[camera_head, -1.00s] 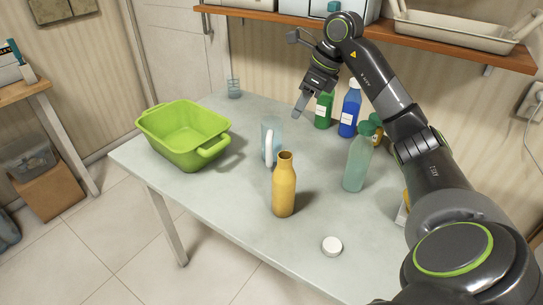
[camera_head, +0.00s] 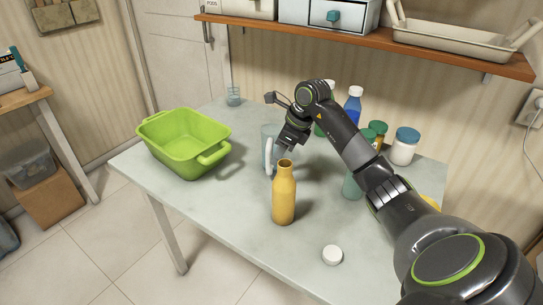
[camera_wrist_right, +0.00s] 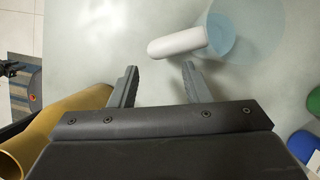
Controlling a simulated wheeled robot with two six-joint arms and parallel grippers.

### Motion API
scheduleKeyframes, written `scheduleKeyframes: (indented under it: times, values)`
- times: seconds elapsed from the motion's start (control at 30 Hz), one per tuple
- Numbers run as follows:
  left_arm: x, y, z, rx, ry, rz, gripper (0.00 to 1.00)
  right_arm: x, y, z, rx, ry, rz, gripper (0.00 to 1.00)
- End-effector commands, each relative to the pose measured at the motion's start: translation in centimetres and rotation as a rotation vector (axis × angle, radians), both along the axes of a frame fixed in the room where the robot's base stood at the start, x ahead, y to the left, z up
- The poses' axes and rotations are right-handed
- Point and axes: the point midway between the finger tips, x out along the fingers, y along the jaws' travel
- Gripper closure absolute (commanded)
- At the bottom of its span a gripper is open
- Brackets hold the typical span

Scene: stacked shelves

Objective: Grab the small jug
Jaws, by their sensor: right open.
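The small jug (camera_head: 267,132) is pale translucent blue with a white handle, and it stands on the table behind the yellow bottle. In the right wrist view its white handle (camera_wrist_right: 178,42) lies just beyond the fingertips, and its blue body (camera_wrist_right: 237,38) is to the right of the handle. My right gripper (camera_wrist_right: 159,72) is open and empty, with its fingers apart and pointing toward the handle. In the head view the right gripper (camera_head: 280,148) is lowered beside the jug and covers part of it. My left gripper is not in view.
A yellow bottle (camera_head: 284,195) stands close in front of the jug and shows at the wrist view's left edge (camera_wrist_right: 50,130). A green basin (camera_head: 185,142) is to the left. Several bottles and a white jar (camera_head: 404,148) stand at the right. A white cap (camera_head: 332,254) lies near the front.

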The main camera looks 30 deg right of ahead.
Motion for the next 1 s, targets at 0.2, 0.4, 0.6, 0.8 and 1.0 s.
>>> scheduleKeyframes:
  times: [0.2,0.4,0.6,0.8,1.0]
  values:
    - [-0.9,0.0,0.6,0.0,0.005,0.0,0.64,1.3,1.1,-2.8,0.003,0.003,0.0,0.57]
    - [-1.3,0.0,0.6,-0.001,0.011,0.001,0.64,1.7,1.4,-4.1,0.001,0.001,-0.001,0.57]
    - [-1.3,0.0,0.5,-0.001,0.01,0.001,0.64,1.7,1.3,-4.1,0.0,0.0,-0.001,0.59]
    - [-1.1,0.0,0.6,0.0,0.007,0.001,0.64,1.7,1.3,-4.1,0.0,0.0,-0.001,0.85]
    - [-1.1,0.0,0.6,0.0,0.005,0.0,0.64,1.7,1.3,-4.0,0.0,0.0,-0.001,1.0]
